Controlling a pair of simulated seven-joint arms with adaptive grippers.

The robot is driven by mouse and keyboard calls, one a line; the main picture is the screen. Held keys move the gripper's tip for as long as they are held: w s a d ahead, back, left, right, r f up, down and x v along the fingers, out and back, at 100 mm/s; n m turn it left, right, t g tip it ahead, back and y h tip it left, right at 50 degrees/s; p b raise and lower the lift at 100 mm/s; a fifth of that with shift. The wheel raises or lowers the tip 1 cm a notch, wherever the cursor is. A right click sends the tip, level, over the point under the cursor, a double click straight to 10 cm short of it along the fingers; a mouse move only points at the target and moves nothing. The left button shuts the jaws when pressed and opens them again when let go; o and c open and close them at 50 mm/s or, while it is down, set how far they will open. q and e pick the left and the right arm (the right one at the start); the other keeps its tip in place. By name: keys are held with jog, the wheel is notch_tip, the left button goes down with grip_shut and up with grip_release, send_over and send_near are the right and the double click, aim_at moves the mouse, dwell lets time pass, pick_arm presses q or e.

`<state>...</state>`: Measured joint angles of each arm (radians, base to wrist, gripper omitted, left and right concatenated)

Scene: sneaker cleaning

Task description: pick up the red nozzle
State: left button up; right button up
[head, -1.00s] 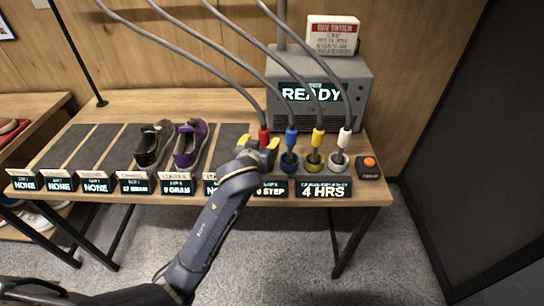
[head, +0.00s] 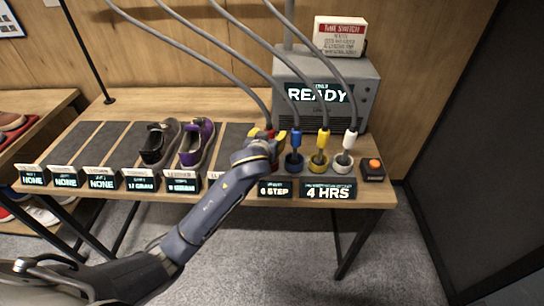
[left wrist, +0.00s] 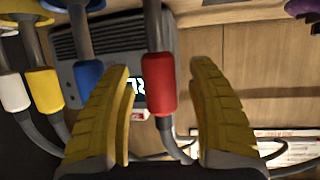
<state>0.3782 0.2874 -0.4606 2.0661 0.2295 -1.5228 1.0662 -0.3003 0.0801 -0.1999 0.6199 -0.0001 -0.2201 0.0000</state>
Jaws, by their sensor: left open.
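The red nozzle (head: 270,131) hangs on the end of a grey hose, at the left end of a row of colored nozzles. It also shows in the left wrist view (left wrist: 161,84), between the two yellow fingers and apart from both. My left gripper (left wrist: 162,70) is open around it and has not closed on it. In the head view, my left gripper (head: 267,138) covers the lower part of the red nozzle and its holder. My right gripper is not in view.
Blue (head: 295,139), yellow (head: 323,139) and white (head: 350,140) nozzles stand close to the right in ring holders. Behind them is a grey machine (head: 365,98) reading READY. An orange button (head: 374,163) is at the far right. Two shoes (head: 197,142) sit to the left.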

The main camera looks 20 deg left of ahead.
pick_arm(q)
jog(key=shift+c, duration=0.4)
grip_shut()
jog(key=shift+r, duration=0.1)
